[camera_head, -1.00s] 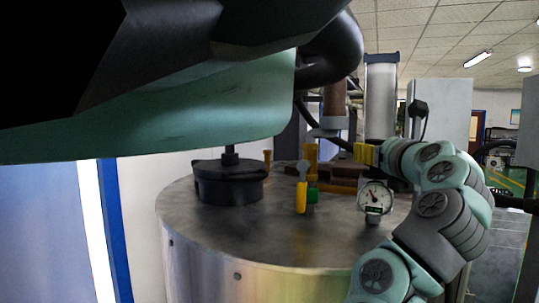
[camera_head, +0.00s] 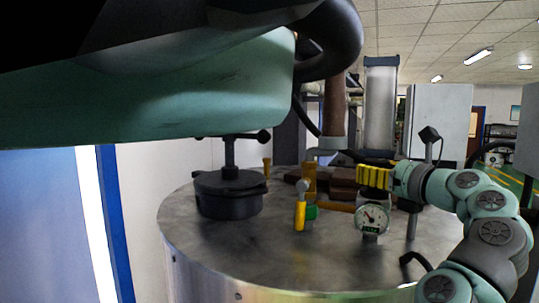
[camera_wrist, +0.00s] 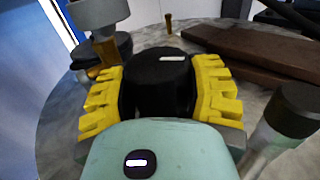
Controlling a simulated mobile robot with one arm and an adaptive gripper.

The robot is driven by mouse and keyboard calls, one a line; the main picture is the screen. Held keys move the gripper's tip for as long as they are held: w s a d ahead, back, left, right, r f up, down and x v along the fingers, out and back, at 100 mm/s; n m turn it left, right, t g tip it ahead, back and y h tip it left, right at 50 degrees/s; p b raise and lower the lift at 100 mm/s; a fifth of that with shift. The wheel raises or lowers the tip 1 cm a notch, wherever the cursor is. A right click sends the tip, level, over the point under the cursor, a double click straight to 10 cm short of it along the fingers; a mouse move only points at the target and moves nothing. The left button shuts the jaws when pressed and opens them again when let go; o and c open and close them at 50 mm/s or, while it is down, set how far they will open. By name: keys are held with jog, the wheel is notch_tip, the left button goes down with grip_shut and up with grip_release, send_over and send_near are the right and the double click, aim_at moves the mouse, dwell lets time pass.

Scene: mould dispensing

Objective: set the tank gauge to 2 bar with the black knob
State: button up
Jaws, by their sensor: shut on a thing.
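The black knob (camera_wrist: 158,80) has a short white mark on top. It sits between the yellow fingers of my gripper (camera_wrist: 160,92) in the wrist view, and the gripper is shut on it. The tank gauge (camera_head: 372,218) is a round white dial on the tank top. Its needle appears to point to the upper left; the numbers are too small to read.
The tank top (camera_head: 330,255) also bears a black lid (camera_head: 228,200) at left, a yellow-handled valve (camera_head: 300,215) and brown blocks (camera_head: 342,186). A thin post with a black head (camera_head: 429,134) stands right of my gripper. The front of the top is clear.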

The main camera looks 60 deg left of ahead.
aim_at(376, 160)
jog(key=o, duration=1.2)
jog(key=shift+r, duration=5)
